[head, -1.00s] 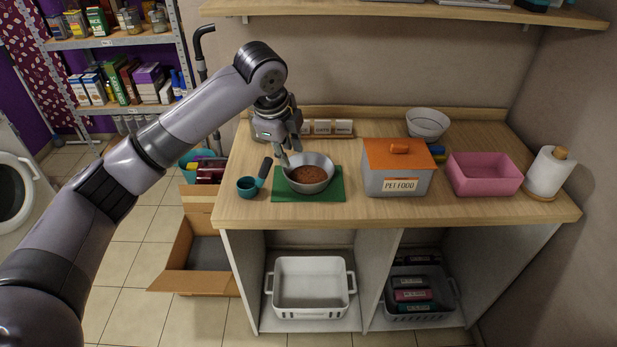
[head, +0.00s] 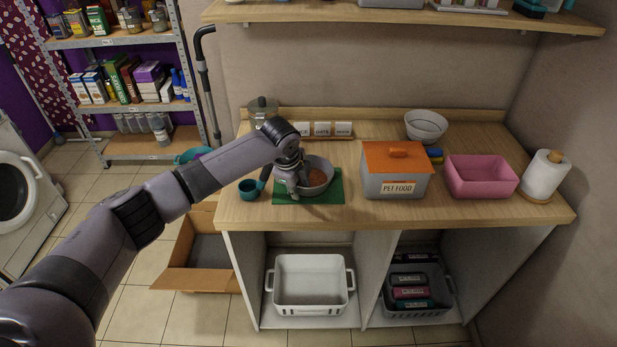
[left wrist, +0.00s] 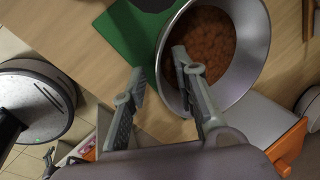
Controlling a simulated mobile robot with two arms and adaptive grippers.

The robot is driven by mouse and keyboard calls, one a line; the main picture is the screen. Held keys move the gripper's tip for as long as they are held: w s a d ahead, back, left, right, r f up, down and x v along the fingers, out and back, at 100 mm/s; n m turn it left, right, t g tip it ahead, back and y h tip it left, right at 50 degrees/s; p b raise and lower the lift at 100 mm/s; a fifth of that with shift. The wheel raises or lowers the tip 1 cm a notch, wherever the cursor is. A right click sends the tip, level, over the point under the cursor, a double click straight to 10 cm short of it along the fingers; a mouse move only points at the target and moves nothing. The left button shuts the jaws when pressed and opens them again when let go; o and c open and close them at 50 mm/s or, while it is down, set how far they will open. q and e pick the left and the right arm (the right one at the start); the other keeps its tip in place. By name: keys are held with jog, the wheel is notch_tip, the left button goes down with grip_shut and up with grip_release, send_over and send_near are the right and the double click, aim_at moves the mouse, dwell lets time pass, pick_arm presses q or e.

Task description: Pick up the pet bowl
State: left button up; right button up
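The grey metal pet bowl (head: 319,162), with brown kibble in it, stands on a green mat (head: 333,197) near the counter's front edge. My left gripper (head: 291,184) is at the bowl's left side and hides part of it in the head view. In the left wrist view the fingers (left wrist: 160,72) of this gripper are apart. One finger is over the inside of the bowl (left wrist: 254,62) and the other is outside, with the rim between them. I cannot tell whether either finger touches the bowl. My right gripper is not in view.
A teal scoop (head: 249,189) lies just left of the mat. A pet food box (head: 397,178) with an orange lid, a pink bin (head: 481,178) and a paper towel roll (head: 546,174) stand to the right. A white bowl (head: 426,126) and labelled containers (head: 322,130) are behind.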

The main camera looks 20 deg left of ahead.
pick_arm(q)
jog(key=shift+w+f, duration=0.2)
jog(key=shift+f, duration=0.35)
jog(key=shift+c, duration=0.6)
grip_shut()
jog(key=shift+r, duration=0.1)
